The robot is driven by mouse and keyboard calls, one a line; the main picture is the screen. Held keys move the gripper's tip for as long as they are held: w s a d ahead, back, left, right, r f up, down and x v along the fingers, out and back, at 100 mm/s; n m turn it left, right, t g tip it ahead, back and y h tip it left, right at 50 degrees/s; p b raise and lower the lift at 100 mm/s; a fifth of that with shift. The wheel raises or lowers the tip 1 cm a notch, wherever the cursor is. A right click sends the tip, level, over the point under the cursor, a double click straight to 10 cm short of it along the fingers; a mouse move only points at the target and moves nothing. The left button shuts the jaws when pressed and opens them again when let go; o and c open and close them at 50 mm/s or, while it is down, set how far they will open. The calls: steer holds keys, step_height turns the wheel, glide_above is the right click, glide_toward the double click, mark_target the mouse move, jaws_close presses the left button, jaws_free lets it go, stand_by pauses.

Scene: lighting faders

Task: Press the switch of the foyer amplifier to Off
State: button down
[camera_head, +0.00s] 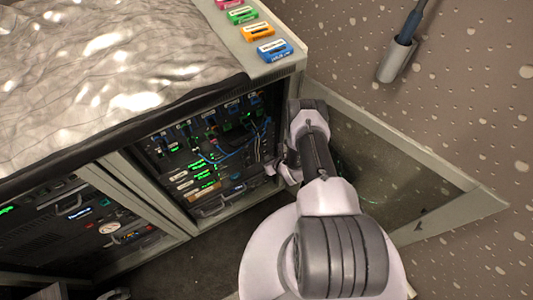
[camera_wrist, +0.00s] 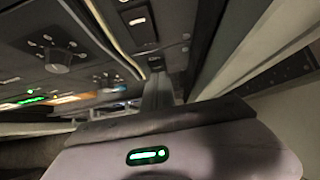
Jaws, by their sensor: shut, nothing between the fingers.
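The rack (camera_head: 205,155) under the counter holds several dark panels with green lights, pale label strips and blue cables. The labels are too small to read, so I cannot tell which panel is the foyer amplifier. My gripper (camera_head: 272,167) is at the rack's right side, close to the panel fronts. In the wrist view my gripper (camera_wrist: 158,80) is shut and empty, its fingers pointing at a dark panel face. A small pale-marked switch (camera_wrist: 155,63) shows just beyond the fingertips. I cannot tell whether they touch it or which way it is set.
A knob (camera_wrist: 58,58) sits on the panel at left. A second rack (camera_head: 85,220) stands to the left. Coloured labelled blocks (camera_head: 257,32) line the counter edge above. A grey holder (camera_head: 396,62) is on the speckled surface at right.

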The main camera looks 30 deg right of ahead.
stand_by(0.4)
steer(key=shift+w+f+b, duration=0.25)
steer(key=shift+f+b, duration=0.05)
steer(key=shift+b, duration=0.05)
steer(key=shift+r, duration=0.1)
